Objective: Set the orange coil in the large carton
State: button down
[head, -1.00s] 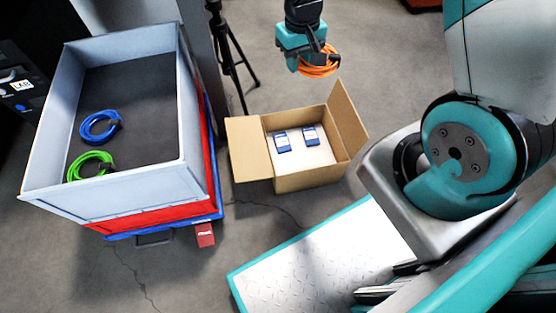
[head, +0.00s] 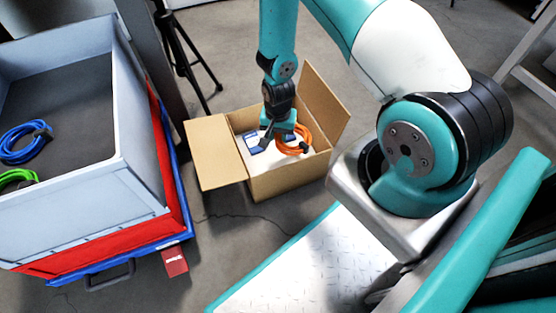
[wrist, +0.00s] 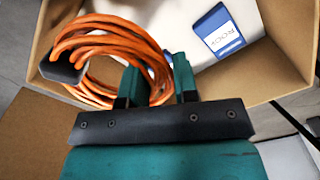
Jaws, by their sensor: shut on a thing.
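The orange coil (head: 293,139) is in my gripper (head: 284,134), which is at the mouth of the large carton (head: 270,184). In the wrist view the coil (wrist: 98,48) hangs at the left of my gripper (wrist: 157,82), with one strand between the two teal fingers. The fingers are shut on it. The coil overlaps the carton's inside and its near-left wall in that view. I cannot tell whether it touches the white floor of the carton. The carton's flaps stand open.
Blue-and-white boxes lie in the carton; one shows in the wrist view (wrist: 218,32). A grey crate (head: 95,190) at left holds a blue coil (head: 24,142) and a green coil (head: 16,178). A black tripod (head: 185,60) stands behind the carton.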

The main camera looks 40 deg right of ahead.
aim_at(278, 159)
notch_tip(278, 159, down, 11)
jog(key=b, duration=0.5)
jog(key=shift+f, duration=0.2)
jog(key=c, duration=0.9)
grip_release()
jog(key=shift+r, duration=0.1)
